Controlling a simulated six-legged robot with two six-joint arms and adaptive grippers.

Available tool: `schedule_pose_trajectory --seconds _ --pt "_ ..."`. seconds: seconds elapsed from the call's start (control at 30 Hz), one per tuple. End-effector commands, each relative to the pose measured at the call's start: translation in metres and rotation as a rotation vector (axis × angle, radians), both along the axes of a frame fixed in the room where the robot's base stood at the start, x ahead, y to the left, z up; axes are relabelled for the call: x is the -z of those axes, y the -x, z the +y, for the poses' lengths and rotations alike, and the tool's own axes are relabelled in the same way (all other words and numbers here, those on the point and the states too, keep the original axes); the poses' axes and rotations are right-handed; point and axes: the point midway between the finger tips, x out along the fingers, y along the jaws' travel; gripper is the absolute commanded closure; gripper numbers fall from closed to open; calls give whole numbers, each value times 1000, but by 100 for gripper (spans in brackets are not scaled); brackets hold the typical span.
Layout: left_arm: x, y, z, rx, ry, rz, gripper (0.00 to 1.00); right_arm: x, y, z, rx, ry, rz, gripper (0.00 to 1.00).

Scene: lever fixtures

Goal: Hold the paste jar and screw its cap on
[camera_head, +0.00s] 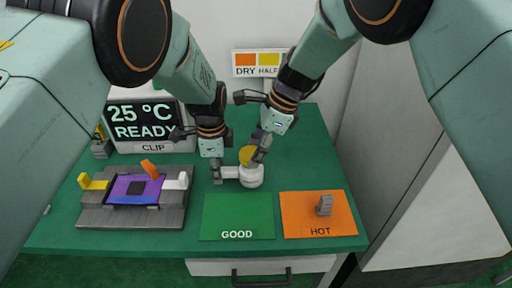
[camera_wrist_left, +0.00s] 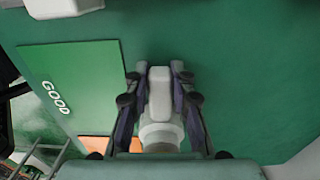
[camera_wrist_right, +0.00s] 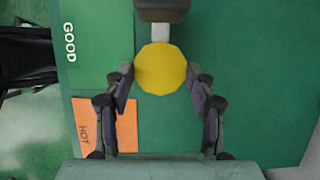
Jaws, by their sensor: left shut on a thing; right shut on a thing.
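The white paste jar (camera_head: 252,177) stands above the green table with a white handle block pointing left. My left gripper (camera_head: 217,173) is shut on that handle; the left wrist view shows the handle (camera_wrist_left: 160,92) between both fingers and the jar body (camera_wrist_left: 160,134) nearer the wrist. The yellow cap (camera_head: 246,154) is at the jar's top. My right gripper (camera_head: 257,154) is shut on the cap; in the right wrist view the cap (camera_wrist_right: 160,69) sits between the fingertips and hides the jar mouth. Whether the cap is seated or just above the jar cannot be told.
A green GOOD mat (camera_head: 238,215) and an orange HOT mat (camera_head: 300,225) with a small grey block (camera_head: 324,205) lie in front. A grey clip fixture (camera_head: 125,212) is at the left, before a 25 °C READY display (camera_head: 143,120). Bare table (camera_head: 315,150) lies to the right.

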Motion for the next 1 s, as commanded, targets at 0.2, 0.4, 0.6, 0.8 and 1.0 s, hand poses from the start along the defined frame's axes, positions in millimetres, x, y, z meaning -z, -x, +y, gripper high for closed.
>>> schedule_pose_trajectory --seconds 0.2,0.4,0.6,0.8,1.0 --pt "0 0 0 0 0 -1 100 0 0 0 0 0 0 57" --pt "0 0 0 0 0 0 100 0 0 0 0 0 0 57" --pt "0 0 0 0 0 0 100 0 0 0 0 0 0 57" --pt "0 0 0 0 0 0 100 4 0 0 0 0 0 57" --pt "0 0 0 0 0 0 100 8 0 0 0 0 0 57"
